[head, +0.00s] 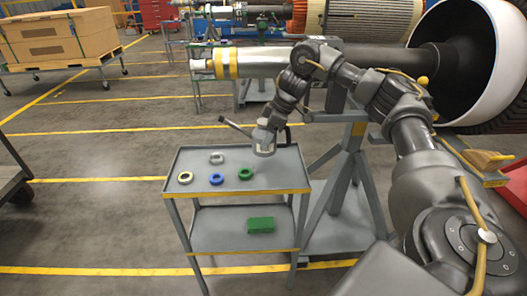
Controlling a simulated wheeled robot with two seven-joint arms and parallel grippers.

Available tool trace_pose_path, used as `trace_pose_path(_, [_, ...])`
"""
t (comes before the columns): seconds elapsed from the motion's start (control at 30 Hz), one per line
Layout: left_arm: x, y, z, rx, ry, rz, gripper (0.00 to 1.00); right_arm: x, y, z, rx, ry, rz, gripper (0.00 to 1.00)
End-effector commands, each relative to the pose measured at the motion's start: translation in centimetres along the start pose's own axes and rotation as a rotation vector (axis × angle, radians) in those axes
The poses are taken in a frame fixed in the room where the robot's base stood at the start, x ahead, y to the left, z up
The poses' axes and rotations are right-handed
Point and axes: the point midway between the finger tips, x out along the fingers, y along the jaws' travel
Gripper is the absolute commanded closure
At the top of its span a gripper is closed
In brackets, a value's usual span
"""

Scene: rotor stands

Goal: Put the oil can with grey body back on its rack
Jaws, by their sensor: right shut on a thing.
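The oil can with grey body (264,148) is small and partly hidden by my right gripper; a thin dark spout sticks out to its left and a handle shows at its right. My right gripper (265,136) is shut on it from above, at the back right of the grey cart's top (215,174). I cannot tell whether the can touches the cart top. I cannot pick out a rack for the can with certainty. My left gripper is not in view.
A green box (261,225) sits on the lower shelf. A rotor shaft (262,64) on a grey stand (345,190) is behind my right arm.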

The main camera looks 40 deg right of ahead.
Motion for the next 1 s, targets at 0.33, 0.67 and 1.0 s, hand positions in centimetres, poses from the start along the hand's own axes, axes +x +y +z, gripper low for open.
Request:
trace_pose_path(0.33, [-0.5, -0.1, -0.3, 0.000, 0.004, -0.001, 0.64, 1.9, 0.9, -0.4, 0.000, 0.001, 0.000, 0.74])
trace_pose_path(0.67, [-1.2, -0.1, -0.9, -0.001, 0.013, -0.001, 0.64, 5.2, 1.2, 0.8, 0.000, 0.001, 0.000, 0.74])
trace_pose_path(1.0, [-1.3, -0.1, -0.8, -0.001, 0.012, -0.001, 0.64, 5.4, 1.2, 0.9, 0.000, 0.001, 0.000, 0.74])
